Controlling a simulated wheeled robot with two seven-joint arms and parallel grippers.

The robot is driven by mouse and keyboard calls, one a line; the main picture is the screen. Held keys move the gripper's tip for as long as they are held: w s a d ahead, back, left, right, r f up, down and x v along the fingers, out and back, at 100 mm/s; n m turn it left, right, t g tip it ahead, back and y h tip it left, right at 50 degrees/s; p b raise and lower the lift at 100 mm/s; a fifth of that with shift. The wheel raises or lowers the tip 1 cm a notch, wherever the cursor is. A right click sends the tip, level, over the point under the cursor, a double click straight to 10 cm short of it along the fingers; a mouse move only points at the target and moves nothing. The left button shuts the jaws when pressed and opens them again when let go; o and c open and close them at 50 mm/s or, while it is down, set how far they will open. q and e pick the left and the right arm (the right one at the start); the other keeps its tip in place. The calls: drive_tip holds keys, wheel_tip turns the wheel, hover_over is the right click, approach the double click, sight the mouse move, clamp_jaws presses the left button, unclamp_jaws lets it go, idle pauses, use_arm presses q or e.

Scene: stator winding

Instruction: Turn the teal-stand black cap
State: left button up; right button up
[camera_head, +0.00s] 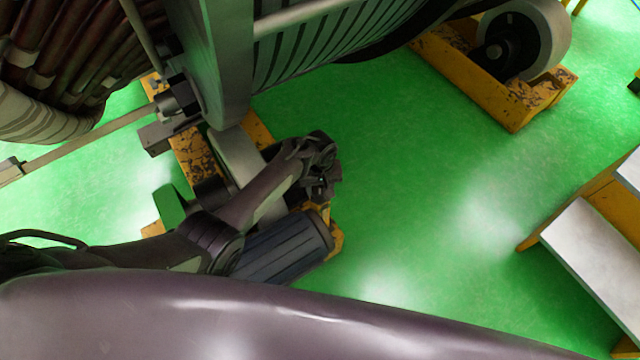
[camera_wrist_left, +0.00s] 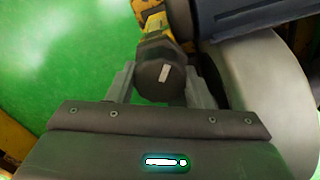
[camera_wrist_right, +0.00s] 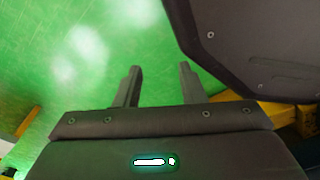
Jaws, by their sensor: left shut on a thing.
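A dark, faceted round cap (camera_wrist_left: 160,78) with a short white mark on its face sits between the fingers of my left gripper (camera_wrist_left: 161,88) in the left wrist view. The fingers touch or nearly touch its sides, and my left gripper is shut on it. Behind the cap is a worn yellow part (camera_wrist_left: 151,12). In the head view my left gripper (camera_head: 322,182) is beside the yellow roller stand, and I cannot make out the cap there. No teal stand is clearly told apart. My right gripper (camera_wrist_right: 158,88) is open and empty over the green floor.
A big ribbed machine body (camera_head: 330,45) fills the top of the head view. A grey roller (camera_head: 240,165) and dark blue ribbed cylinder (camera_head: 285,250) lie close to my left arm. Another yellow roller stand (camera_head: 490,85) is at upper right. Green floor (camera_head: 420,200) is clear between.

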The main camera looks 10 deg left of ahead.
use_arm(q)
drive_tip(key=shift+m+p, duration=0.4)
drive_tip(key=shift+m, duration=1.2)
use_arm(e)
drive_tip(key=shift+s+d+f, duration=0.1)
drive_tip(key=shift+s+d, duration=0.05)
drive_tip(key=shift+s, duration=0.45)
drive_tip(key=shift+s+d+f, duration=0.1)
drive_tip(key=shift+s, duration=0.5)
use_arm(q)
drive_tip(key=o, duration=1)
